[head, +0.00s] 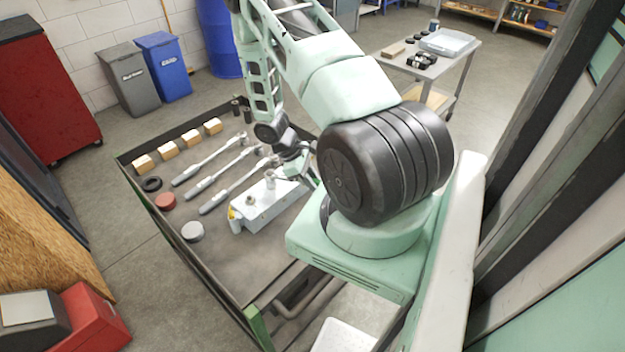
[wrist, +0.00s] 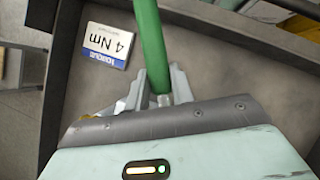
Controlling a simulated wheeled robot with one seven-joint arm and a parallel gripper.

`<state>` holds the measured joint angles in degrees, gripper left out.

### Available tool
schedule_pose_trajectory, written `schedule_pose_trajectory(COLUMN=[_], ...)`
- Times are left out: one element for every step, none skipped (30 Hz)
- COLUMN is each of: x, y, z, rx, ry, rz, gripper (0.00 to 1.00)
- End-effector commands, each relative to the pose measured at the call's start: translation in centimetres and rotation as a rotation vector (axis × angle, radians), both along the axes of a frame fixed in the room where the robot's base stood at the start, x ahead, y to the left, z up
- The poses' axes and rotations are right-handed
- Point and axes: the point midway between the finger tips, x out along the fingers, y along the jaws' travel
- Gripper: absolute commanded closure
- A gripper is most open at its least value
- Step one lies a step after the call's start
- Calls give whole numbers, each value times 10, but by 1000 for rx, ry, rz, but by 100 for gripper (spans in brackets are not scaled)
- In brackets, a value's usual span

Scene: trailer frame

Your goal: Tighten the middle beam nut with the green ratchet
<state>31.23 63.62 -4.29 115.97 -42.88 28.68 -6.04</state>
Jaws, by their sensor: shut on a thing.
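The green ratchet (wrist: 150,45) shows in the wrist view as a green handle running up from between my fingers. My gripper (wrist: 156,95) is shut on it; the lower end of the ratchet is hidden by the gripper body. In the head view my gripper (head: 292,155) is over the right part of the cart, just behind the grey metal beam (head: 265,208). Upright metal pieces stand on the beam, one near its middle (head: 270,181). I cannot tell whether the ratchet touches a nut, as its head is not clear in either view.
The dark cart tray (head: 243,283) holds several silver wrenches (head: 218,163), wooden blocks (head: 168,150), a black ring (head: 151,184), a red round piece (head: 165,201) and a grey one (head: 192,231). A "4 Nm" torque card (wrist: 106,45) lies beside the handle. The tray's front is bare.

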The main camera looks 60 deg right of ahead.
Motion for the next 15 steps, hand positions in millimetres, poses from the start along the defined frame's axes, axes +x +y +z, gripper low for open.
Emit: schedule_pose_trajectory(x=[0,0,-1,-1,-1,-2,-2,-3,-3,-4,-4,-4,-4,-4,-4], y=[0,1,3,4,6,9,11,13,15,17,18,19,20,20,20], z=[0,0,1,1,1,1,1,1,1,1,1,1,1,1,0], rx=[0,0,0,0,1,0,0,0,0,-1,-1,0,-1,0,0], ry=[0,0,0,0,0,1,1,1,1,1,1,1,1,1,1], rz=[-2,-8,-21,-33,-49,-71,-89,-105,-122,-134,-142,-149,-154,-157,-157], gripper=[100,100,100,100,100,100,100,100,100,100,100,100,100,100,100])
